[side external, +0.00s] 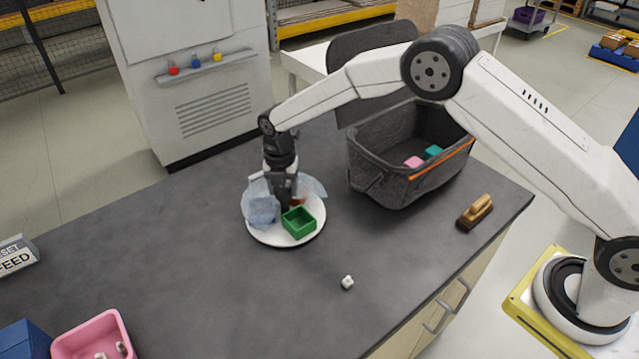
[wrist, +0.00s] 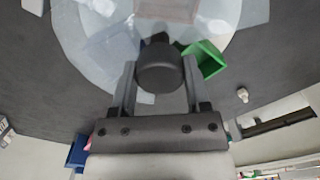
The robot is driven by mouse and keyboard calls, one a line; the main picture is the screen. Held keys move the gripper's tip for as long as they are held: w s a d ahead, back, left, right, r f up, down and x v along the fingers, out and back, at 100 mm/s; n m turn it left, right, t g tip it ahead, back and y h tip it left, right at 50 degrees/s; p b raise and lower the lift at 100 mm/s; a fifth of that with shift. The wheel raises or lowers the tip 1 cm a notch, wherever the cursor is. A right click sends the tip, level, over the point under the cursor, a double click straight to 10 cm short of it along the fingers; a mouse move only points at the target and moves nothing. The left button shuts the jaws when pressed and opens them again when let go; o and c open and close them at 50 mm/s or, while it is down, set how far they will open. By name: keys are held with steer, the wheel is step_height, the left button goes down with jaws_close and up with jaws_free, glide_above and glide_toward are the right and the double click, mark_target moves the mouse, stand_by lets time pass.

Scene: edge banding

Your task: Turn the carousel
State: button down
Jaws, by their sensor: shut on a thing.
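The carousel (side external: 268,236) is a round white plate on the dark table, left of the grey bin in the side external view. It carries a green open box (side external: 299,223) at its front right and pale blue translucent pieces (side external: 261,209) at its left and back. My gripper (wrist: 157,75) points down over the plate, with its fingers on either side of a dark round knob (wrist: 160,66), shut on it. In the side view my gripper (side external: 284,200) hides the knob and the plate's middle. A reddish-brown piece (side external: 299,190) shows partly behind the fingers.
A grey bin (side external: 405,190) with pink and teal pieces stands right of the carousel. A wooden-handled brush (side external: 475,212) lies near the right edge. A small white piece (side external: 347,282) lies in front. A pink tray (side external: 93,338) and blue box (side external: 25,341) sit front left.

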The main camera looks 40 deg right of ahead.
steer(key=shift+c, duration=0.3)
jaws_free()
steer(key=shift+r, duration=0.1)
steer(key=shift+r, duration=3.85)
